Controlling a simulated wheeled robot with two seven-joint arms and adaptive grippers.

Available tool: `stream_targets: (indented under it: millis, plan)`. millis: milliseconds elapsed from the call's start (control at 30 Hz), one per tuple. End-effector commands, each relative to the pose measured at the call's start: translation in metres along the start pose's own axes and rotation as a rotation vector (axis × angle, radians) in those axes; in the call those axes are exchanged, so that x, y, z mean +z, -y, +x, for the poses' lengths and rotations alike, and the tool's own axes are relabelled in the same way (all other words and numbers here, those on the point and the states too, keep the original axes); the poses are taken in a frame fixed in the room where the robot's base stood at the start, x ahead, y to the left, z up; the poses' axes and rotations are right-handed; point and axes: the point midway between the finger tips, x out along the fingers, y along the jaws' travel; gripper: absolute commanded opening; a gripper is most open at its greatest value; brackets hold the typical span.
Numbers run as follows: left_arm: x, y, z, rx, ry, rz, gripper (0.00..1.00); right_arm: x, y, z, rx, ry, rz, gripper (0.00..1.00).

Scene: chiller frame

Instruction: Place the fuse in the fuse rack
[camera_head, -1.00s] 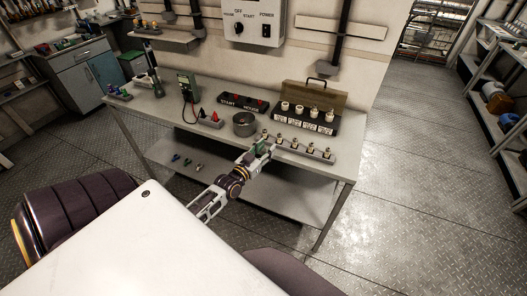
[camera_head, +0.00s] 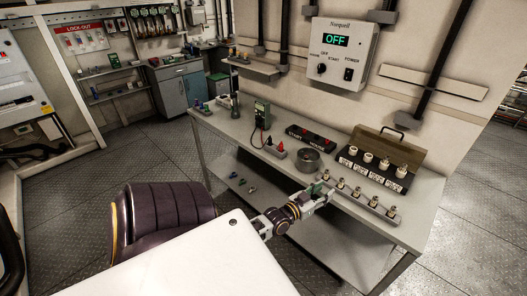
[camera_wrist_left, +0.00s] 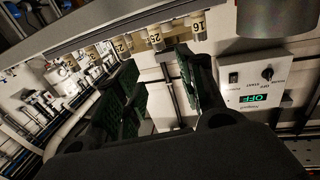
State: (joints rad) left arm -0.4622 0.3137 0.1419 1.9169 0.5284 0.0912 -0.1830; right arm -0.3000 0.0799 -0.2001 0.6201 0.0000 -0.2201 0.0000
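A grey rail (camera_head: 368,204) with several small upright fuses (camera_head: 357,192) lies along the front edge of the bench. Behind it is a black fuse box (camera_head: 373,173) with an open lid and several white-topped fuses in a row. I cannot tell which of the two is the fuse rack. My left gripper (camera_head: 318,190) is at the rail's left end, partly hiding it. In the left wrist view its green-padded fingers (camera_wrist_left: 160,88) are apart with nothing seen between them. Beige fuses with numbers (camera_wrist_left: 155,38) show upside down beyond the fingertips. My right gripper is not in view.
A round metal pot (camera_head: 308,160) stands behind my left gripper. A wall control box (camera_head: 341,53) reads OFF. The floor right of the bench is clear.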

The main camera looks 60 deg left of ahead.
Motion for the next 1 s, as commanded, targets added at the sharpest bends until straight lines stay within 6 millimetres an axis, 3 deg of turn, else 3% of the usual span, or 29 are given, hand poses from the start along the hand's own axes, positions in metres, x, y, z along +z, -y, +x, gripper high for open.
stream_targets:
  millis: [167,267,367,667,1000]
  plan:
    - [0.007,0.0,0.0,-0.001,0.012,0.0,0.39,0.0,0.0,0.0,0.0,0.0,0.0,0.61]
    - [0.024,0.001,-0.002,-0.004,0.042,0.0,0.39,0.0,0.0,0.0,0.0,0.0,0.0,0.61]
    - [0.053,0.001,-0.005,-0.009,0.093,0.002,0.39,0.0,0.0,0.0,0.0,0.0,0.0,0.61]
    - [0.19,-0.008,-0.037,-0.014,0.344,0.012,0.39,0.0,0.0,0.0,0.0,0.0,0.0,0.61]
    - [0.339,-0.033,-0.113,0.006,0.648,0.033,0.39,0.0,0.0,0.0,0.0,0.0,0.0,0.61]
